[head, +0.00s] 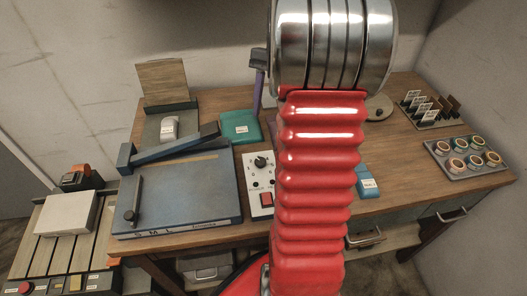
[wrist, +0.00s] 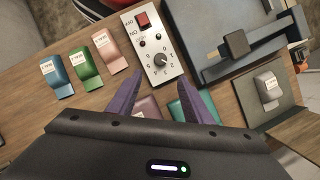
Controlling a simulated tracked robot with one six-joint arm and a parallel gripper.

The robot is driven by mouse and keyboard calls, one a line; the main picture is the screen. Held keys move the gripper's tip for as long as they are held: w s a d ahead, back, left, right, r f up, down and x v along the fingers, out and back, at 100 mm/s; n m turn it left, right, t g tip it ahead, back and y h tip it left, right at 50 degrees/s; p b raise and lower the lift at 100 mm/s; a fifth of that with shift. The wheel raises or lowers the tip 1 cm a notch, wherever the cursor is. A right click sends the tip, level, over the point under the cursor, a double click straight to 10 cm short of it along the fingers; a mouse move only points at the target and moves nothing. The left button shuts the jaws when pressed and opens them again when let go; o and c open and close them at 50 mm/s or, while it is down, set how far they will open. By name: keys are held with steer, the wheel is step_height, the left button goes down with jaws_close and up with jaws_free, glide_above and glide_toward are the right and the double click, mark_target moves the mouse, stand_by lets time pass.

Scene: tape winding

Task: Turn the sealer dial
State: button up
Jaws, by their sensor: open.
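The sealer dial (wrist: 160,59) is a small dark knob on a white control panel (wrist: 150,42) with printed markings around it. In the head view the dial (head: 261,161) sits on the upper part of the panel, with a red switch (head: 266,199) below it. My gripper (wrist: 160,78) is open, its two purple fingers apart and nothing between them. In the wrist view the dial appears just beyond the fingertips, roughly centred between them; I see no contact. In the head view my red arm hides most of the gripper; a purple finger (head: 258,90) shows.
A blue-grey flat bed with a bar (head: 185,190) lies left of the panel. A teal dispenser (head: 240,127) stands behind it. Blue, green and pink dispensers (wrist: 83,65) line up beside the panel in the wrist view. A tray of rolls (head: 466,157) sits far right.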

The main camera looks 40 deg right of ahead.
mark_target(261, 161)
steer(key=shift+f, duration=0.15)
steer(key=x, duration=1.3)
steer(key=shift+a+f, duration=0.15)
steer(key=shift+f, duration=0.1)
steer(key=shift+c, duration=0.3)
steer(key=c, duration=1)
steer(key=shift+n+g+h, duration=0.3)
steer(key=shift+n, duration=0.7)
steer(key=o, duration=1.1)
steer(key=shift+c, duration=0.2)
